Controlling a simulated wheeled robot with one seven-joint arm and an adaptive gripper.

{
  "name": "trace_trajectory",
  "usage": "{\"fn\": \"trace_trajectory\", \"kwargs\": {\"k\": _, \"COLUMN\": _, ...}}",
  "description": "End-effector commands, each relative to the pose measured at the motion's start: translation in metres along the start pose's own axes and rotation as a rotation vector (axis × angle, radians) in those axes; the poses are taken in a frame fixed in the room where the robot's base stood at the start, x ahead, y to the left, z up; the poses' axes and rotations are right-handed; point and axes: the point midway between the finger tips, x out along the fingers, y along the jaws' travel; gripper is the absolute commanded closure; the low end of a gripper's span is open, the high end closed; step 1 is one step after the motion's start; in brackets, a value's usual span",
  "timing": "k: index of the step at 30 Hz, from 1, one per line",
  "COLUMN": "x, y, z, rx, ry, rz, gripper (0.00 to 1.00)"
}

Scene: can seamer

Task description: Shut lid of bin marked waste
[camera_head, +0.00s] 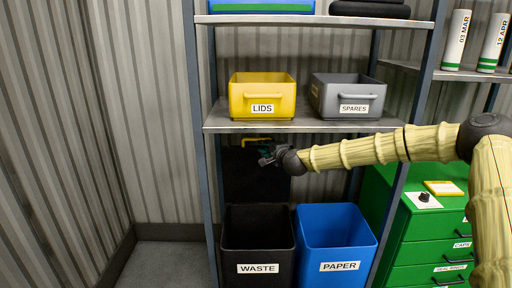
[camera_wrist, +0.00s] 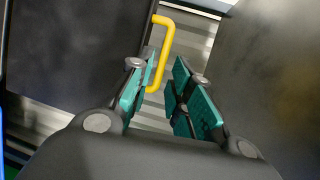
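The black bin marked WASTE (camera_head: 258,240) stands on the floor under the shelves, and its top is open. Its black lid (camera_head: 250,185) stands upright behind the bin. A yellow handle (camera_head: 257,139) is at the lid's top edge, just under the shelf. My gripper (camera_head: 266,160) is in front of the lid's upper part, close below the handle. In the wrist view, my gripper (camera_wrist: 163,100) is open, with teal pads apart. The yellow handle (camera_wrist: 164,55) shows between and beyond the fingers, its near end close to the left finger. Whether they touch is unclear. The lid (camera_wrist: 75,50) fills the left side.
A blue bin marked PAPER (camera_head: 337,240) stands right beside the waste bin. A shelf (camera_head: 305,122) holding a yellow LIDS box (camera_head: 262,92) and a grey SPARES box (camera_head: 347,92) is close above my gripper. Green drawers (camera_head: 430,235) stand at the right. The floor at left is clear.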

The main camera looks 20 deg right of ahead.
Motion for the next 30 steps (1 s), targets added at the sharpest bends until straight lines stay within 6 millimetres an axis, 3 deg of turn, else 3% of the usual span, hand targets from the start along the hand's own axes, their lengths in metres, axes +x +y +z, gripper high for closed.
{"fn": "trace_trajectory", "kwargs": {"k": 7, "x": 0.018, "y": -0.006, "z": -0.006, "rx": 0.011, "ry": 0.007, "rz": -0.011, "gripper": 0.79}}
{"fn": "trace_trajectory", "kwargs": {"k": 21, "x": 0.089, "y": -0.006, "z": -0.006, "rx": 0.011, "ry": 0.006, "rz": -0.01, "gripper": 0.79}}
{"fn": "trace_trajectory", "kwargs": {"k": 30, "x": 0.108, "y": -0.007, "z": -0.005, "rx": 0.011, "ry": 0.005, "rz": -0.01, "gripper": 0.79}}
